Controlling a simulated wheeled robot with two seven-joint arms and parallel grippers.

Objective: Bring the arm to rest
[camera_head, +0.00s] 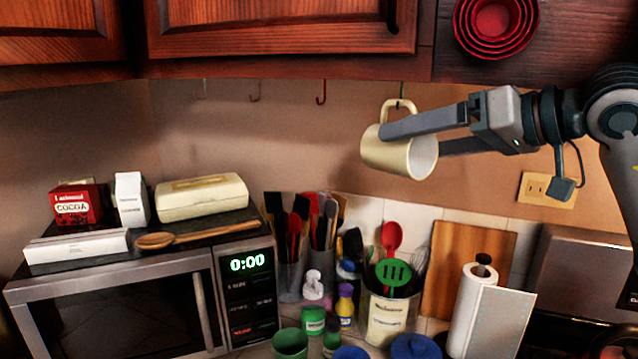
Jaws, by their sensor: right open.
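A cream mug (385,154) hangs tilted by its handle from a hook under the upper cabinet. My right arm comes in from the right. My right gripper (412,138) is open at the mug. One finger passes in front of the mug's upper part, and the other shows to the right of its rim, with its tip hidden behind the mug. I cannot tell whether either finger touches it. My left gripper is not in view.
A red hook (321,93) and other empty hooks line the cabinet's underside. Red nested bowls (463,30) are at the upper right. Below are a microwave (120,310) with items on top, utensil holders (387,318), a cutting board (455,262) and a paper roll (472,310).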

